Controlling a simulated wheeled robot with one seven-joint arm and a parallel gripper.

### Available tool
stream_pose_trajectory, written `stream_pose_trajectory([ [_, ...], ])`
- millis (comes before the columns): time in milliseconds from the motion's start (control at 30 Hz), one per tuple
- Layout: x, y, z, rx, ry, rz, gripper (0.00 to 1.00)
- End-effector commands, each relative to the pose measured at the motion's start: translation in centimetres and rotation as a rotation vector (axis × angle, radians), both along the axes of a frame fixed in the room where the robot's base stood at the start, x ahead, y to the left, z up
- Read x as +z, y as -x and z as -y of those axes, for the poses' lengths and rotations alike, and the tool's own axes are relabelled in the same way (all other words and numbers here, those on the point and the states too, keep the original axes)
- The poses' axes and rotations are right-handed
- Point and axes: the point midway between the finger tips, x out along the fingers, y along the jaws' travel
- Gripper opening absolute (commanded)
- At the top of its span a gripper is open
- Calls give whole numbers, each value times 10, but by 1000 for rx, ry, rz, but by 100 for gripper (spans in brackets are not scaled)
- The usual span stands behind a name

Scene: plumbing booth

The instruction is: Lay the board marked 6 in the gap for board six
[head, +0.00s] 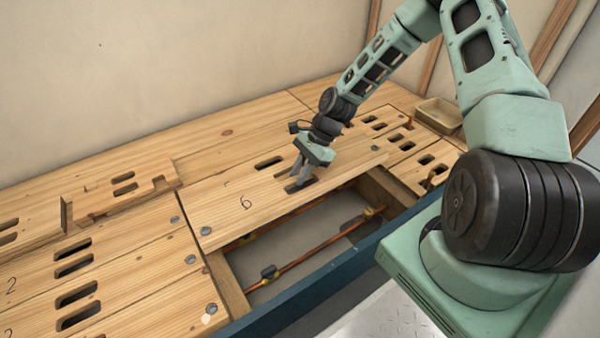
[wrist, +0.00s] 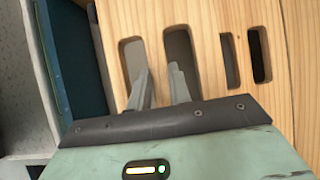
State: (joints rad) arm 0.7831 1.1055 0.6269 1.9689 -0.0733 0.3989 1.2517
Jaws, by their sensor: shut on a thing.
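The board marked 6 (head: 235,190) is a pale wooden plank with hand slots, in the middle of the head view. My gripper (head: 300,178) is shut on it at the pair of slots near its right part. In the wrist view, my fingers (wrist: 160,88) reach into two neighbouring slots, with a strip of the board (wrist: 157,50) between them. The gap (head: 325,240) shows along the near side of the board, with copper pipes inside. The board covers the gap's far part. I cannot tell how high the board sits above its supports.
Boards marked 2 (head: 40,285) lie at the left. A notched wooden piece (head: 125,190) rests at the back left. More slotted boards (head: 425,160) and a small tray (head: 438,115) are at the right. A blue edge (head: 300,305) runs along the front.

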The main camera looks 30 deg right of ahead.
Motion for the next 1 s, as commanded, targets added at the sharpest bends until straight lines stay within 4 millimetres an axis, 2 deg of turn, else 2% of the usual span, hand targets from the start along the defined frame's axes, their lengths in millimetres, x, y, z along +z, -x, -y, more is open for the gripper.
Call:
stream_pose_trajectory([
  [667,-45,0,0,3,0,1,0],
  [700,-40,0,-1,3,0,2,0],
  [1000,-38,0,0,3,0,1,0],
])
